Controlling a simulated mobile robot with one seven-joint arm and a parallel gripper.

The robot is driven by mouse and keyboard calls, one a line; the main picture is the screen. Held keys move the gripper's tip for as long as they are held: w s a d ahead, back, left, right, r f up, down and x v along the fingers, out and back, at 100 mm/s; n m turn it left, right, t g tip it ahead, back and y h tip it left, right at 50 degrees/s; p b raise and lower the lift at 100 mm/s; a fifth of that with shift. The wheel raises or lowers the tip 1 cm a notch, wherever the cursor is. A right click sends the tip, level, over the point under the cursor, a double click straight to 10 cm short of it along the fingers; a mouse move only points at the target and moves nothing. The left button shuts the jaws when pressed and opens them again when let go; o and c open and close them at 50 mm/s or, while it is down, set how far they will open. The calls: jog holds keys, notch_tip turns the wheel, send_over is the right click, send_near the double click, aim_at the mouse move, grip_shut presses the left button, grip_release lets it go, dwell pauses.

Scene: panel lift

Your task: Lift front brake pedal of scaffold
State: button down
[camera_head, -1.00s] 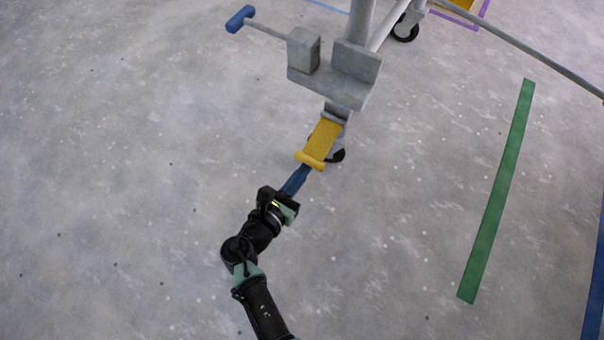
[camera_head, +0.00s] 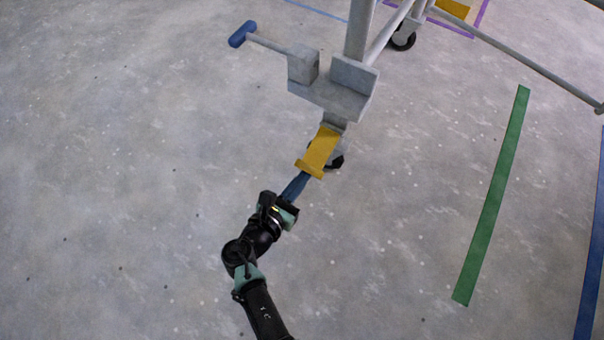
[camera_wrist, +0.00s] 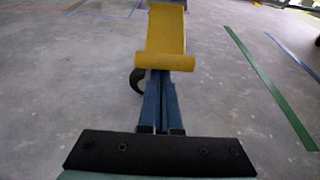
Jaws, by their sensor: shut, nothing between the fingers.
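The front brake pedal (camera_head: 320,150) is a yellow plate with a raised lip at its near end, on the front caster (camera_head: 338,161) of the scaffold (camera_head: 338,88). In the wrist view the pedal (camera_wrist: 167,35) slopes down toward me and its lip lies across the picture. My gripper (camera_head: 303,178) is shut and empty, with its blue fingers together. In the wrist view the tips of my gripper (camera_wrist: 160,76) reach under the pedal's lip and are hidden by it. I cannot tell whether they touch it. The dark wheel shows just left of the fingers.
A grey crank box with a blue handle (camera_head: 238,36) is above the pedal. Another caster (camera_head: 403,38) and a second yellow pedal (camera_head: 453,8) are at the back. A green floor stripe (camera_head: 492,195) lies to the right. The floor around my arm is clear.

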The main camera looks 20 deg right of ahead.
aim_at(307, 167)
jog(key=shift+a+r+p, duration=0.1)
jog(key=shift+r+p, duration=0.4)
jog(key=shift+p, duration=0.65)
notch_tip(307, 167, up, 3)
jog(key=p, duration=0.3)
jog(key=g+y+p, duration=0.1)
jog(key=p, duration=0.2)
jog(key=shift+s+a+f+y, duration=0.1)
jog(key=shift+a+f+y, duration=0.1)
jog(key=shift+y, duration=0.1)
jog(key=r+g+y+p, duration=0.1)
jog(key=r+p, duration=0.1)
jog(key=p, duration=0.4)
jog(key=r+g+y+p, duration=0.1)
jog(key=p, duration=0.4)
jog(key=r+g+y+p, duration=0.1)
jog(key=r+p, duration=0.1)
jog(key=p, duration=0.2)
jog(key=shift+d+r+y+p, duration=0.15)
jog(key=shift+d+y+p, duration=0.05)
jog(key=shift+y+p, duration=0.15)
jog(key=shift+r, duration=0.1)
